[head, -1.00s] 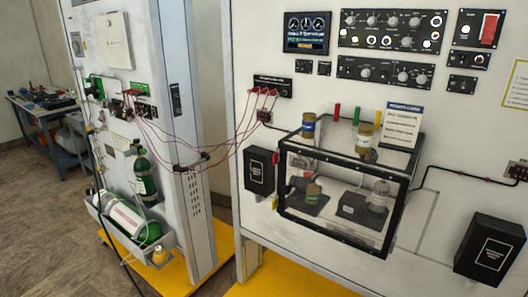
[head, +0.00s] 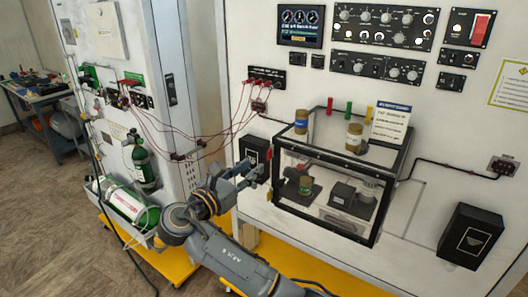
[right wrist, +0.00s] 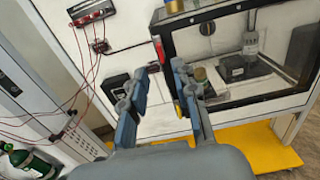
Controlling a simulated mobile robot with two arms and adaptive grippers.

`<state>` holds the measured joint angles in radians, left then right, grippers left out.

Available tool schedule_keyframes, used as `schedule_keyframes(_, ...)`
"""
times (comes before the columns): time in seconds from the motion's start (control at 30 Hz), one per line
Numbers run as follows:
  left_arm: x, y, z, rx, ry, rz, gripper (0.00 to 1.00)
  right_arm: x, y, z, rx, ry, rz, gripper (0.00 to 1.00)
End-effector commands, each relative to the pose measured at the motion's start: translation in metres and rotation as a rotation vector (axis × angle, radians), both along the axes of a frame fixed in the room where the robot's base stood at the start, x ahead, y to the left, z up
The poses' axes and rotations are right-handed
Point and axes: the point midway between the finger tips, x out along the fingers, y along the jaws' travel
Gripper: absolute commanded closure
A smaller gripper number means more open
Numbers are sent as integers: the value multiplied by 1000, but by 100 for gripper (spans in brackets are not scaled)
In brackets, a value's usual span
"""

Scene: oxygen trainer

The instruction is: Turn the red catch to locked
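The small red catch (head: 270,155) is on the left side of the clear case (head: 327,226) with a black frame, near its top left corner. In the right wrist view the red catch (right wrist: 159,48) stands upright just beyond my fingertips. My right gripper (head: 252,174) is in front of the panel, just below and left of the catch. In the right wrist view my right gripper (right wrist: 163,72) has its fingers apart, with nothing between them. I see no contact with the catch. My left gripper is not in view.
A black box (head: 254,149) is on the panel just left of the case. Red cables (head: 222,140) hang between the panel and the left cabinet. Bottles and a sign (head: 390,122) stand on the case. A second small catch (right wrist: 179,110) shows lower down.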

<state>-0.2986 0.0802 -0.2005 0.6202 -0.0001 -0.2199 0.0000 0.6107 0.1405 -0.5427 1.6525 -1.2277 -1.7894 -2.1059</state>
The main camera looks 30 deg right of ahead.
Motion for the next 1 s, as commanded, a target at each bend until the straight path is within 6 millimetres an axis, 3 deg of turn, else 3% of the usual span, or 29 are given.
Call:
schedule_keyframes(0.1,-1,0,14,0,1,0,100,9,-24,4,-3,1,-3,71)
schedule_keyframes(0.3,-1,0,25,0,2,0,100,21,-52,2,-2,1,-1,71)
schedule_keyframes(0.5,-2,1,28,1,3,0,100,26,-64,0,1,0,1,71)
schedule_keyframes(0.77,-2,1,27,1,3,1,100,27,-65,-1,1,-1,1,71)
schedule_keyframes(0.9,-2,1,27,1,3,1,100,27,-64,-1,1,-1,1,97)
schedule_keyframes(1.0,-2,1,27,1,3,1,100,27,-64,-1,1,-1,1,100)
